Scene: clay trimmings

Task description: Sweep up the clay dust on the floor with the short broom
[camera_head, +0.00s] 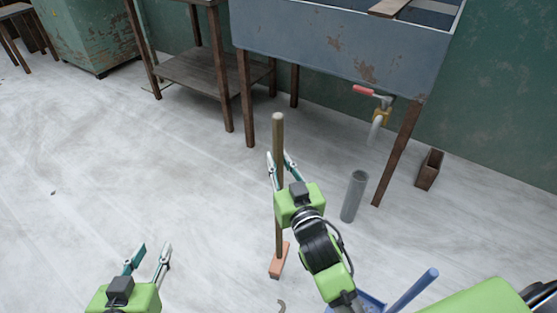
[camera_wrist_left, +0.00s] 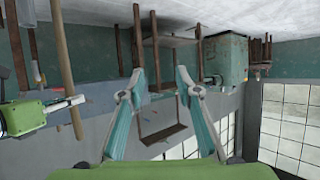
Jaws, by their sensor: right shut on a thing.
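The short broom (camera_head: 278,135) stands nearly upright, with a long wooden handle and a reddish block head low by the floor. Whether the head touches the floor I cannot tell. My right gripper (camera_head: 281,160) is shut on its handle, about a third of the way down. The handle also shows at the left of the left wrist view (camera_wrist_left: 64,65). My left gripper (camera_head: 153,250) is open and empty at the lower left, fingers apart in its wrist view too (camera_wrist_left: 161,78). The floor is streaky pale grey; I cannot tell clay dust from its mottling.
A grey tube (camera_head: 355,196) stands right of the broom. A blue dustpan-like thing with a handle (camera_head: 415,290) is at the bottom, partly hidden. A blue sink (camera_head: 340,45) on wooden legs, a shelf table (camera_head: 200,75) and a brown box (camera_head: 430,170) stand behind.

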